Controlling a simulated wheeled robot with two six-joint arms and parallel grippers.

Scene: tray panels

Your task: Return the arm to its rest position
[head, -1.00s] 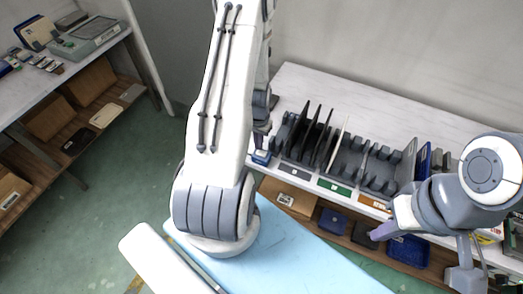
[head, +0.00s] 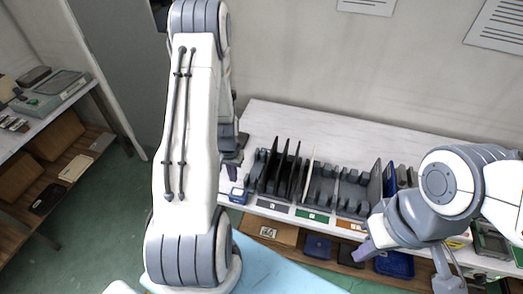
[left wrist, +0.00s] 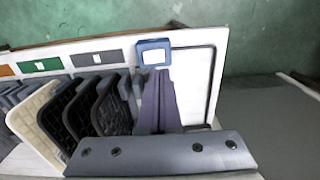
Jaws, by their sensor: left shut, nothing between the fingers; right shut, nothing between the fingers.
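My left arm (head: 186,120) hangs large across the left of the head view, its elbow low in front. My left gripper (left wrist: 157,78) shows in the left wrist view as two purple fingers, shut and empty, over the left end of the white table. Its fingertips appear close to a small blue-framed block (left wrist: 153,55); whether they touch is unclear. In the head view this gripper is mostly hidden behind the arm. My right arm (head: 440,195) comes in from the right. Its purple gripper (head: 366,250) is shut and empty in front of the table's front edge.
A grey slotted rack (head: 330,190) with upright dark panels and one pale panel stands on the white table (head: 330,125). Blue bins (head: 394,264) sit on the shelf below. A side bench (head: 20,140) stands at left. Green floor between is clear.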

